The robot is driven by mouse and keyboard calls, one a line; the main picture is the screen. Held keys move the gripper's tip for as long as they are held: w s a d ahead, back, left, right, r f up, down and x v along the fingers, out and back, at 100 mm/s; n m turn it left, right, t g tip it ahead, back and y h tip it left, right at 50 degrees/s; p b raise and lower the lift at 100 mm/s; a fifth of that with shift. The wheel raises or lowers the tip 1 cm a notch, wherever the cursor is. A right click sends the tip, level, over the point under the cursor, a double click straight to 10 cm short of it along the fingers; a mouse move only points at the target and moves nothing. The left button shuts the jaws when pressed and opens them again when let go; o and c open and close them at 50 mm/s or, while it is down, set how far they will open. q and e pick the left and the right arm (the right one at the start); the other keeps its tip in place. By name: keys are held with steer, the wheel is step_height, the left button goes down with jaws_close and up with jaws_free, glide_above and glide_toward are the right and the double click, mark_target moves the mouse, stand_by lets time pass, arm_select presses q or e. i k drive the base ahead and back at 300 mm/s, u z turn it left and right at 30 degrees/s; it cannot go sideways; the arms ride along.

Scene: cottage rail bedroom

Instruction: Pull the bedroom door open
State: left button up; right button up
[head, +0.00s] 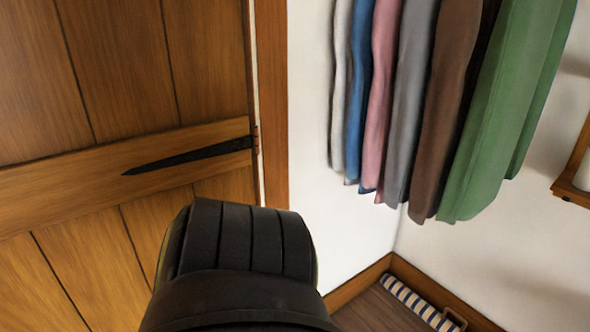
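The bedroom door (114,82) fills the left of the head view. It is made of brown wooden planks with a cross rail. A black strap hinge (188,156) runs along the rail to the door's right edge, beside the wooden frame (273,100). A thin pale line shows between the door's edge and the frame. The handle and the far edge of the door are outside the view, so I cannot tell whether the door is shut or ajar. A dark part of my arm covers the bottom middle, in front of the door. Neither gripper is in view.
Several garments hang against the white wall right of the frame, with a green one (507,110) nearest. A wooden shelf (575,175) juts in at the right edge. A striped roll (420,302) lies in the floor corner. Some wooden floor (372,308) shows at bottom right.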

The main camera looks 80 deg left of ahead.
mark_target(116, 116)
steer(key=u, duration=4.4)
steer(key=i, duration=0.45)
steer(key=u, duration=1.7)
